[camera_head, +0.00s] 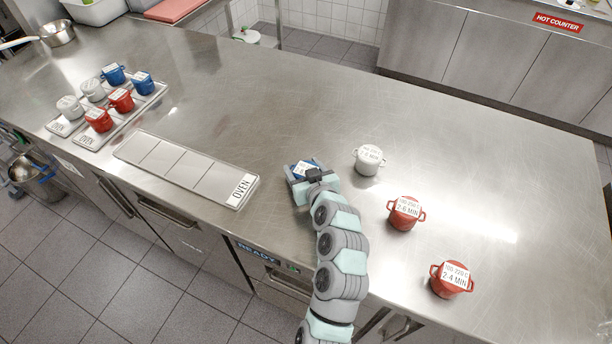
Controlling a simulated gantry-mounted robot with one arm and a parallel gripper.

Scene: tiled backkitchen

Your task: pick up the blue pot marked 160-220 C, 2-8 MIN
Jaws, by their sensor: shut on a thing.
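A blue pot (297,167) with a white label on its lid is at my gripper (305,174), near the middle of the steel counter. My gripper is shut on this pot. The gripper and wrist cover much of it, and its label is too small and too covered to read. I cannot tell whether the pot touches the counter or is slightly raised. Two other blue pots (114,74) (144,86) stand at the back left among the pots there. Their labels are too small to read.
Right of my gripper stand a white pot (368,161), a red pot (405,214) and another red pot (451,281). An empty tray marked OVEN (237,192) lies to the left. Farther left, white and red pots stand on trays (84,138). The counter behind my gripper is clear.

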